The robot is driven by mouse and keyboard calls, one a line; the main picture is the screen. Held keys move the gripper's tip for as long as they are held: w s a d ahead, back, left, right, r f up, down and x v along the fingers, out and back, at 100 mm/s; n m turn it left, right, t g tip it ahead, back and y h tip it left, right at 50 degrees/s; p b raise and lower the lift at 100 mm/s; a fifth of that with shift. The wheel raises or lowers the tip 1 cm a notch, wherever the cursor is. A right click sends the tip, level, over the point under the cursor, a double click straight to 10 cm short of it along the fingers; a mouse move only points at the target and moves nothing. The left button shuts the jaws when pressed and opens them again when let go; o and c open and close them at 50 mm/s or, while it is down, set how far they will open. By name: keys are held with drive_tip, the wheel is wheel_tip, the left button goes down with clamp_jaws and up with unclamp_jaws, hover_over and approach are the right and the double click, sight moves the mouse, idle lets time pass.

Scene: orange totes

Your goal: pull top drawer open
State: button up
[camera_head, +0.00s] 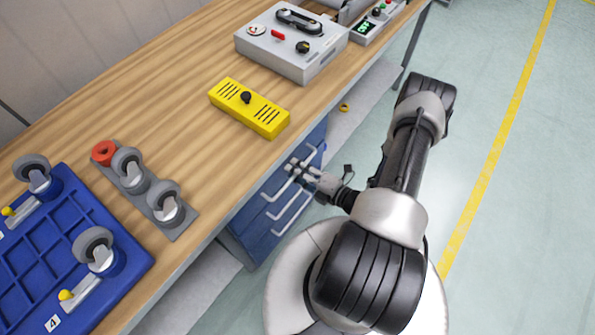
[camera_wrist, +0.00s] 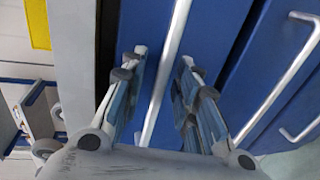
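The blue drawer cabinet (camera_head: 255,235) stands under the workbench, with silver bar handles on its front. The top drawer's handle (camera_wrist: 176,35) runs between my gripper's two fingers in the wrist view. My gripper (camera_wrist: 165,70) is open, with one finger on each side of this bar and visible gaps to it. In the head view my gripper (camera_head: 298,168) is at the upper part of the cabinet front and hides part of the handle. Lower handles (camera_wrist: 285,90) show to the right in the wrist view. I cannot tell if the top drawer is slightly out.
The wooden workbench (camera_head: 175,90) overhangs beside the cabinet. On it are a yellow box (camera_head: 240,112), a grey control box (camera_head: 290,45), a caster rack (camera_head: 140,185) and a blue tray (camera_head: 55,235). Open floor (camera_head: 490,240) with a yellow line lies to the right.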

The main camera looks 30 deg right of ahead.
clamp_jaws()
idle(0.4)
idle(0.4)
